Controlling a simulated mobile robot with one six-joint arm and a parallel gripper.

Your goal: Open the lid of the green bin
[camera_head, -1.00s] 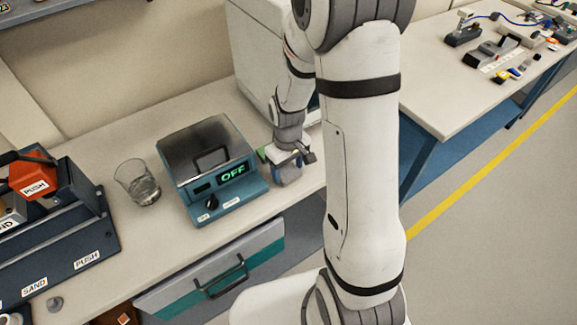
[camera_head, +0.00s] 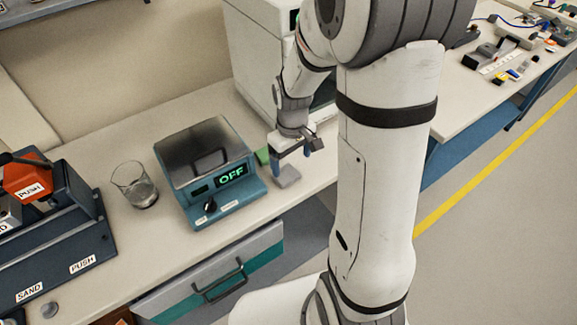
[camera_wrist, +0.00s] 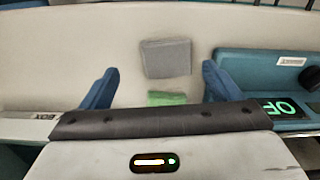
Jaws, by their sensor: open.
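A small green thing (camera_head: 262,155) shows on the bench right of the blue OFF device, partly hidden by my gripper. A green patch (camera_wrist: 167,98) also shows in the wrist view, partly covered by my gripper body; I cannot tell whether it is the green bin or make out a lid. A flat grey square piece (camera_head: 288,177) lies on the bench, and it also shows in the wrist view (camera_wrist: 166,57). My gripper (camera_head: 295,158) is open and empty above the bench, its blue fingers spread (camera_wrist: 160,82) either side of the grey and green pieces in the wrist view.
The blue device (camera_head: 210,170) with a clear cover stands close left of my gripper. A glass beaker (camera_head: 134,185) and a dark blue unit (camera_head: 60,235) are farther left. A white cabinet (camera_head: 258,60) stands behind. A drawer front (camera_head: 212,275) with a handle is below.

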